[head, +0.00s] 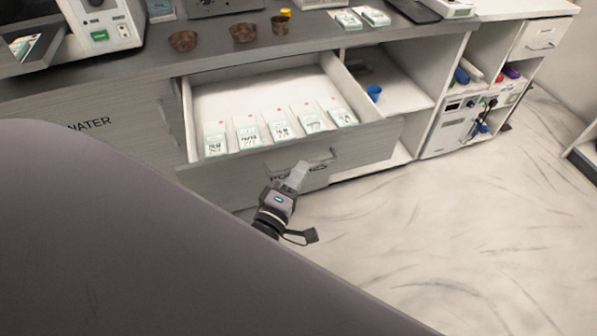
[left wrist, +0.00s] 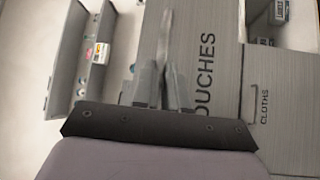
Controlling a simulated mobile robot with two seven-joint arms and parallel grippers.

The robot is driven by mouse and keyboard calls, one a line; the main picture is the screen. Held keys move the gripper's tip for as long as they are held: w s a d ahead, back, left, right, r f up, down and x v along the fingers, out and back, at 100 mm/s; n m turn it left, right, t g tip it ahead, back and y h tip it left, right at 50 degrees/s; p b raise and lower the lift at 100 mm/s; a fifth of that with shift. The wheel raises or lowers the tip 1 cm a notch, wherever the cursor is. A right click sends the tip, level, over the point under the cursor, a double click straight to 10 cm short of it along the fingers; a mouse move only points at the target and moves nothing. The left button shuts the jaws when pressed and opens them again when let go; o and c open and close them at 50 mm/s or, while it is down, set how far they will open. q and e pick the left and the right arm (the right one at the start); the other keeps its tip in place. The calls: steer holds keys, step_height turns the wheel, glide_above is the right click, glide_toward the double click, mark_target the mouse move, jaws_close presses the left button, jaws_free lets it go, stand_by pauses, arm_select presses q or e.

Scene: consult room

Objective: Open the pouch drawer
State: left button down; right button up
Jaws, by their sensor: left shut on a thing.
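The pouch drawer (head: 367,149) is pulled out from the counter in the head view. Several white pouches with green labels (head: 279,128) stand in a row inside it. Its front, lettered "OUCHES" in the left wrist view (left wrist: 211,110), carries a bar handle (left wrist: 165,50). My left gripper (head: 296,176) is at the drawer front, over part of the lettering. In the left wrist view its fingers (left wrist: 163,88) are shut on the handle. My right gripper is not in view.
The dark counter top (head: 150,62) holds brown bowls (head: 183,41) and a white device (head: 105,24). Open shelves (head: 395,88) stand right of the drawer. A drawer marked "CLOTHS" (left wrist: 285,90) is shut. The pale floor (head: 470,230) in front is clear.

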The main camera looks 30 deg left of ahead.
arm_select(q)
steer(key=c, duration=1.2)
jaws_free()
steer(key=shift+o, duration=0.2)
steer(key=s+f, duration=0.1)
steer(key=s, duration=0.6)
steer(key=shift+d+b, duration=0.25)
steer(key=shift+b, duration=0.1)
steer(key=s+d+f+m+g+h, duration=0.3)
steer(key=s+f+m+g, duration=0.5)
steer(key=m, duration=1.1)
steer(key=shift+s+d+f+m+g+h, duration=0.25)
steer(key=shift+s+d+m+g+h, duration=0.05)
steer(key=shift+s+d+g, duration=0.3)
